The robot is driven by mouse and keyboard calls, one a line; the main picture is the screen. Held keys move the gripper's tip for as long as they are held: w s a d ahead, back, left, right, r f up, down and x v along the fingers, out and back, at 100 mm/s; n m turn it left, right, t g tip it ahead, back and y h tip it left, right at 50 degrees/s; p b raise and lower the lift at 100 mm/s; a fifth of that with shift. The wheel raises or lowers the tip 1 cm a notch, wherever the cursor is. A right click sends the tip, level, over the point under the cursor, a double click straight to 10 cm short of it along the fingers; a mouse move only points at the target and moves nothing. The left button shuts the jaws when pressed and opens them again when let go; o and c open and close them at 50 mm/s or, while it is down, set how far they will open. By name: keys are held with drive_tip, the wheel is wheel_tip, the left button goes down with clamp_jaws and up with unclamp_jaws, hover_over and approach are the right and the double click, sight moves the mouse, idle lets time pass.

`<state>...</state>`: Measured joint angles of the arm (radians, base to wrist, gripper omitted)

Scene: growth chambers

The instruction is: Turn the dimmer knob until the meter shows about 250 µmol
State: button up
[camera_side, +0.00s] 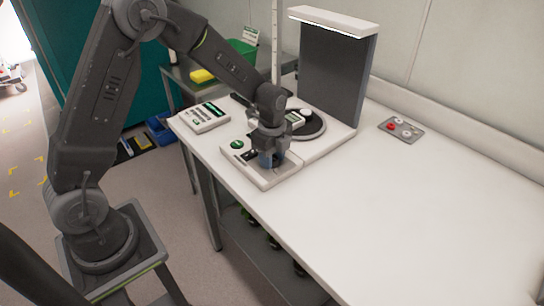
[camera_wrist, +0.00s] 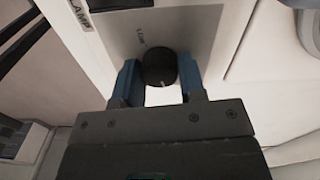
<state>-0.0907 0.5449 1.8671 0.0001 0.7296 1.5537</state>
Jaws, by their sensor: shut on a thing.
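The dimmer knob (camera_wrist: 159,69) is black and round, with a small pale mark near its lower edge in the wrist view. It sits on the grey plate (camera_wrist: 187,28) of the lamp control box, which shows in the side view (camera_side: 238,157). My gripper (camera_wrist: 160,82) points down with its blue fingers on either side of the knob, shut on it. In the side view the fingers and arm hide the knob.
A white device with a dark display (camera_side: 203,117) lies left of the box. A tall grey panel with a lit white top (camera_side: 337,70) stands behind. A plate with red and white buttons (camera_side: 401,128) lies at right. The bench's right side (camera_side: 420,220) is clear.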

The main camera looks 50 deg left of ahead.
drive_tip(key=o, duration=0.9)
wheel_tip(320, 180, up, 14)
drive_tip(key=shift+f, duration=0.1)
drive_tip(key=shift+s+d+r+n+t, duration=0.65)
drive_tip(key=shift+s+r+n+t, duration=0.4)
drive_tip(key=shift+s+n, duration=2.25)
drive_tip(key=shift+s+d+r+n+t, duration=1)
drive_tip(key=shift+s+n, duration=1.3)
drive_tip(key=shift+s, duration=1.85)
drive_tip(key=shift+s+d+r+n+t, duration=0.3)
drive_tip(key=shift+s+r+n+t, duration=0.75)
drive_tip(key=shift+s+n, duration=2.25)
